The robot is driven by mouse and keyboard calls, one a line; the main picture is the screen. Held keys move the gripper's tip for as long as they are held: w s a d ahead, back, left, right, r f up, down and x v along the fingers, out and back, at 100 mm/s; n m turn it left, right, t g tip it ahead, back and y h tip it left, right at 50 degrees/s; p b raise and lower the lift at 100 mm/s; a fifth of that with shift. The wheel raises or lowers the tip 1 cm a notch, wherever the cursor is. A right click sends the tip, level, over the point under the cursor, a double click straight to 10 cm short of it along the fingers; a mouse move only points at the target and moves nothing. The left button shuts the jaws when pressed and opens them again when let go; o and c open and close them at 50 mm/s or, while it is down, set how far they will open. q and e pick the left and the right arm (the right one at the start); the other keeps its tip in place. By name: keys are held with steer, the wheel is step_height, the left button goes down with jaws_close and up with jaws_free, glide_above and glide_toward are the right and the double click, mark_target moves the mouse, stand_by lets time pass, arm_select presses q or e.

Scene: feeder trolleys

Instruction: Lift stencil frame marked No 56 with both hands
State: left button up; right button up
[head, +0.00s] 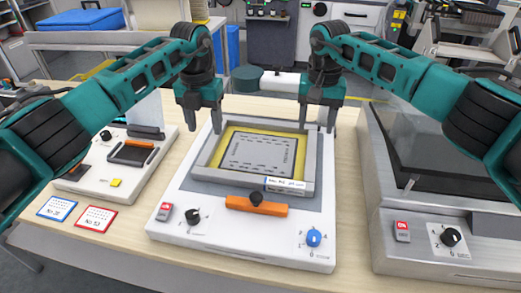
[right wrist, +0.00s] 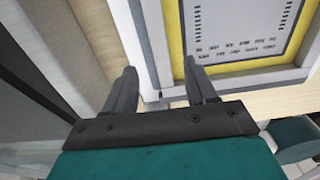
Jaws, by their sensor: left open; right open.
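The stencil frame (head: 306,184) is grey, with a yellow border around a grey printed sheet. It lies on the white printer unit in the middle of the table. A white label (head: 285,184) sits on its front edge, too small to read surely. My left gripper (head: 204,122) is open at the frame's far left side. My right gripper (head: 317,120) is open at its far right side. In the right wrist view, my right gripper's fingers (right wrist: 160,66) point toward the frame's side rail (right wrist: 173,40), which shows partly between them. Contact cannot be told.
The printer unit (head: 165,237) has an orange bar (head: 256,206) with a black knob in front of the frame. Blue-edged (head: 57,208) and red-edged (head: 96,218) cards lie front left. A smaller device (head: 75,200) stands left; a glass-lidded machine (head: 405,270) stands close on the right.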

mark_target(209, 147)
arm_select(q)
step_height(209, 147, down, 7)
steer(key=shift+r, duration=0.1)
arm_select(e)
step_height(209, 147, down, 7)
steer(key=shift+r, duration=0.1)
arm_select(q)
jaws_close()
arm_select(e)
jaws_close()
